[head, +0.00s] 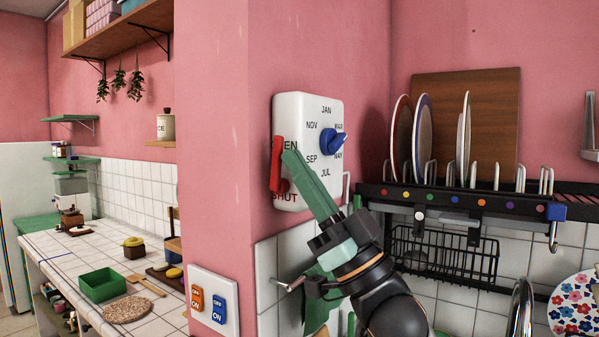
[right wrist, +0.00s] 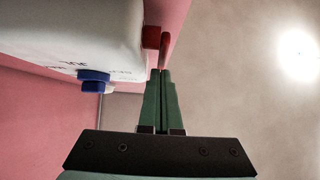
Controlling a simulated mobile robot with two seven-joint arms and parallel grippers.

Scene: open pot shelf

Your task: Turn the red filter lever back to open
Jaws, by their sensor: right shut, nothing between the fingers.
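The white control box (head: 309,108) is on the pink wall, with a blue dial (head: 333,141) among month names. The red lever (head: 276,160) is at the box's left edge. It stands nearly upright, its upper end beside the partly covered word ending in "EN", its lower end just above "SHUT". My right gripper (head: 289,154) is shut and empty, its green fingertips just right of the lever in the head view. In the right wrist view the closed fingertips (right wrist: 160,73) are right at the red lever (right wrist: 164,48); I cannot tell whether they touch. My left gripper is out of view.
A dish rack (head: 460,200) with plates is on the wall to the right. A switch plate (head: 214,301) with orange and blue switches is below left. A tiled counter (head: 60,245) with a green tray (head: 101,285) is farther left.

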